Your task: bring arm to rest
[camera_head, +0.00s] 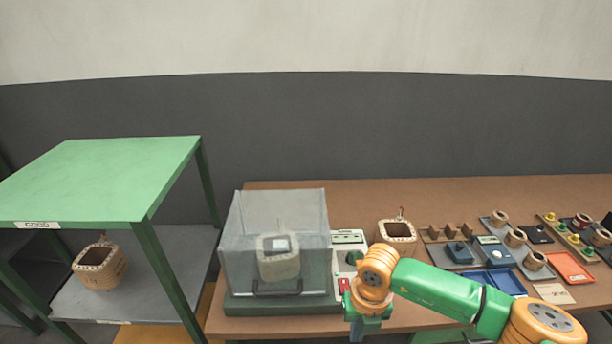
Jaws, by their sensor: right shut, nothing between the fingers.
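My right arm comes in from the lower right, over the front of the brown table (370,190). My right gripper (362,328) hangs at the table's front edge, just right of the clear-covered box. It is shut and empty, and its tips are cut close to the bottom of the picture. My left gripper is not in view.
The clear-covered box (240,240) holds a coil (278,268). Another coil (396,232) stands behind my right arm. Small trays and parts, with a red tray (571,267), fill the table's right. A green rack (95,180) at left holds a coil (98,266).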

